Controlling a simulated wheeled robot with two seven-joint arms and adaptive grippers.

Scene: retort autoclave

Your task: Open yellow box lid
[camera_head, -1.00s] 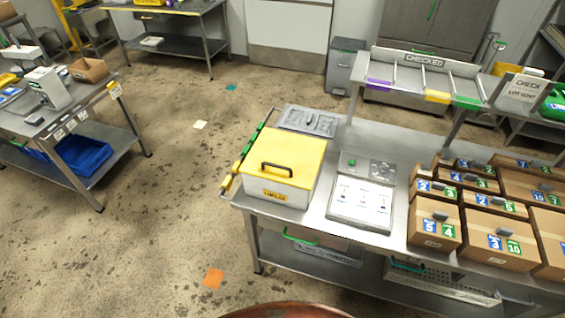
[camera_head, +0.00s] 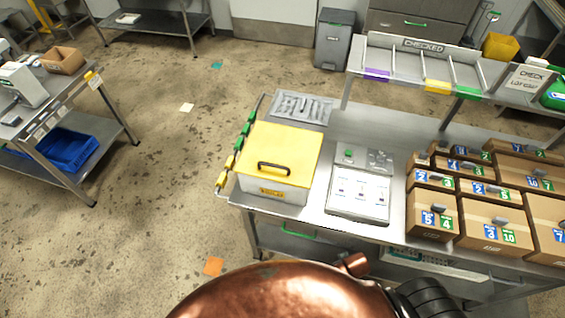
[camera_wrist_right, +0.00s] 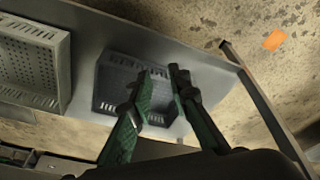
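The yellow box (camera_head: 275,188) stands on the metal table, with a pale body and a yellow lid (camera_head: 285,145). The lid lies flat and closed, with a dark handle (camera_head: 274,167) on top. Neither gripper shows in the head view, and nothing touches the lid there. My right gripper (camera_wrist_right: 162,72) shows in the right wrist view with two green and dark fingers. A gap shows between its tips and it holds nothing. It is over the lower shelf area, and the yellow box is not in that view. My left gripper is out of view.
A panel (camera_head: 359,195) sits right of the box, with cartons (camera_head: 432,217) farther right. A grey tray (camera_head: 299,108) lies behind it, and green and yellow clips (camera_head: 239,143) line the table's left edge. A dark basket (camera_wrist_right: 104,84) and perforated tray (camera_wrist_right: 30,65) show below.

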